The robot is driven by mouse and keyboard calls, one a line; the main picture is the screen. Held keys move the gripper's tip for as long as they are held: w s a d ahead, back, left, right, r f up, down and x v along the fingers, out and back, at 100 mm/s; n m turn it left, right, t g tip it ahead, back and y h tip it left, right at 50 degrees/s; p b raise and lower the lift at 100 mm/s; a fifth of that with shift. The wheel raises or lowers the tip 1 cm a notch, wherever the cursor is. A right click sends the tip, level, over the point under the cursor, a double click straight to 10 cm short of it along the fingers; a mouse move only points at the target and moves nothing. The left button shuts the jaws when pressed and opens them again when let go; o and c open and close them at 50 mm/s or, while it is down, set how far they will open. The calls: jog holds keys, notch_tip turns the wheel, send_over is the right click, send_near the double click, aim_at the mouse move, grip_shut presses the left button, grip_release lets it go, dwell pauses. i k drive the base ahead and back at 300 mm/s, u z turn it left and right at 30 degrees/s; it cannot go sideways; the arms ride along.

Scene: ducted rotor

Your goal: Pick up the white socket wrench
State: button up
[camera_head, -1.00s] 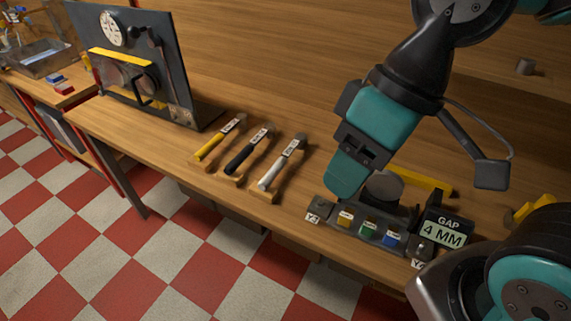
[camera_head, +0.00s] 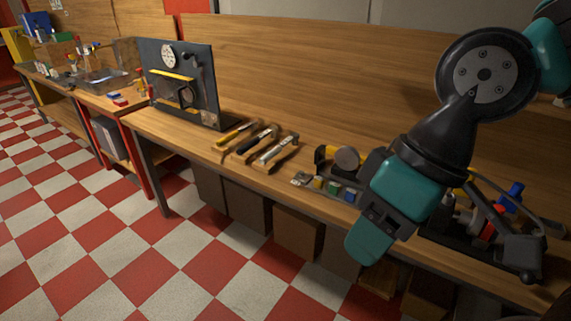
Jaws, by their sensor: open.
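Three tools lie side by side on wooden supports on the workbench (camera_head: 330,240), with yellow, dark and pale handles. The white-handled tool (camera_head: 279,150) is the rightmost, and its pale handle points toward the front edge of the bench. Its shape at the head is too small to make out. My gripper (camera_head: 374,238) is open and empty, pointing down at the right of the picture. It appears in front of the bench edge, well to the right of the white tool and apart from it. Its far finger is mostly hidden.
A dark upright panel (camera_head: 207,88) stands left of the tools. Small coloured blocks (camera_head: 334,187) sit in a dark fixture between the tools and my gripper. More parts (camera_head: 490,215) lie behind my arm at right. The checkered floor (camera_head: 215,265) in front is clear.

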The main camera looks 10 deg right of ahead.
aim_at(294, 137)
jog(key=u, duration=0.6)
jog(key=i, duration=0.5)
jog(key=u, duration=0.75)
jog(key=i, duration=1.35)
jog(key=z, duration=0.95)
jog(key=i, duration=0.4)
jog(key=z, duration=0.25)
